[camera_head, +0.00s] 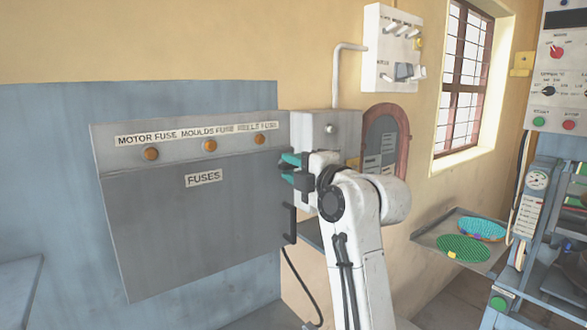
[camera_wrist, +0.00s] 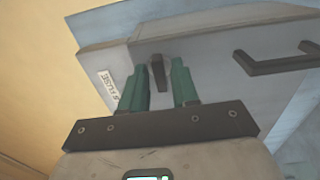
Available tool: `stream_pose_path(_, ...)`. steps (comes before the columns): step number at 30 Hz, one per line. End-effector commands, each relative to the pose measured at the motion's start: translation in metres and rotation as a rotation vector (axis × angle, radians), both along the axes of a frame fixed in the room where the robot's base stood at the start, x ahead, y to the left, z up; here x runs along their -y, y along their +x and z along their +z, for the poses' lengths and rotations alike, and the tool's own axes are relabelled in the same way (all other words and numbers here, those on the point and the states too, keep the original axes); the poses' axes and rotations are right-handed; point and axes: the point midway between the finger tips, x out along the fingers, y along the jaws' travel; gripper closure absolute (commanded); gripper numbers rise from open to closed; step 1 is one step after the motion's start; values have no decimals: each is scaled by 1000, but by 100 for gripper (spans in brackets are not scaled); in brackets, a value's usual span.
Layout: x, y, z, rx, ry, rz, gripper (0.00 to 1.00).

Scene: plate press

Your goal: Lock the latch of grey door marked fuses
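The grey door marked FUSES (camera_head: 190,235) hangs on the wall box at the left of the head view, and it looks closed or nearly so.
A black handle (camera_head: 290,223) is below my gripper; a handle bar (camera_wrist: 275,62) shows right of the latch in the wrist view. A grey box (camera_head: 325,125) is behind my gripper. A tray (camera_head: 430,235) with coloured discs and a machine (camera_head: 545,215) stand at right.

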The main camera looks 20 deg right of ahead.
Motion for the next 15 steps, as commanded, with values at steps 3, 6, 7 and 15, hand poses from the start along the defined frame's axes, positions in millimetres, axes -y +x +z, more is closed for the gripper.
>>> stream_pose_path(3, 0, 0, -1, -3, 0, 0, 98)
stream_pose_path(6, 0, 0, -1, -3, 0, 0, 100)
stream_pose_path(7, 0, 0, -1, -4, 2, 0, 100)
stream_pose_path(15, 1, 0, -2, -25, 63, -1, 100)
